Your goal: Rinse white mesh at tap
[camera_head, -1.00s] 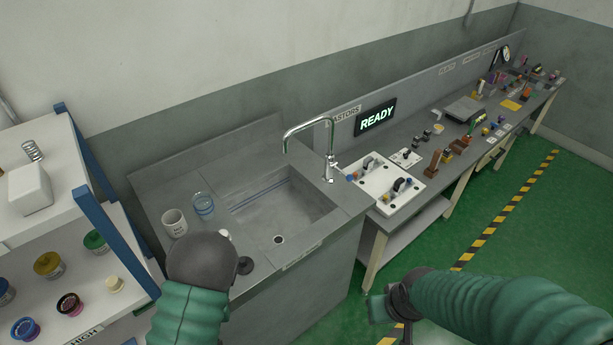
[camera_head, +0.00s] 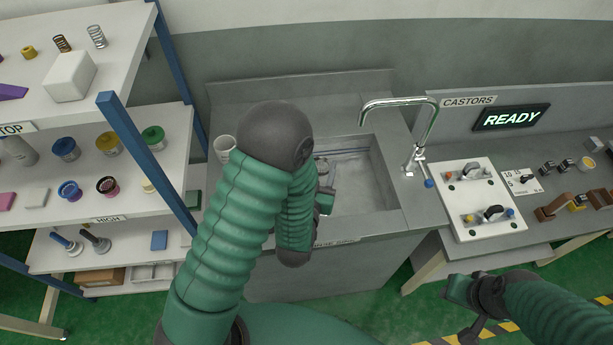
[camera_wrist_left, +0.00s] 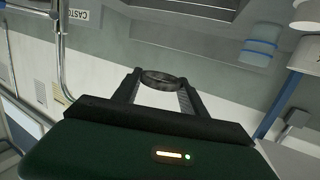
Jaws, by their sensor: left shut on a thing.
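My left gripper (camera_head: 323,182) is over the left part of the sink basin (camera_head: 385,190), partly hidden by my own arm. In the left wrist view it is shut on a small round ring-shaped piece (camera_wrist_left: 162,80), seen nearly edge-on between the fingertips. It looks dark grey there, and I cannot tell the colour of its mesh. The chrome tap (camera_head: 400,103) stands at the sink's right, its spout apart from the gripper. I cannot tell whether water runs. My right gripper (camera_head: 461,291) is low at the right, away from the sink; its jaws are unclear.
A shelf rack (camera_head: 150,215) with pots is at left. A white fixture board (camera_head: 484,222) lies on the bench at right, beside a READY sign (camera_head: 511,118).

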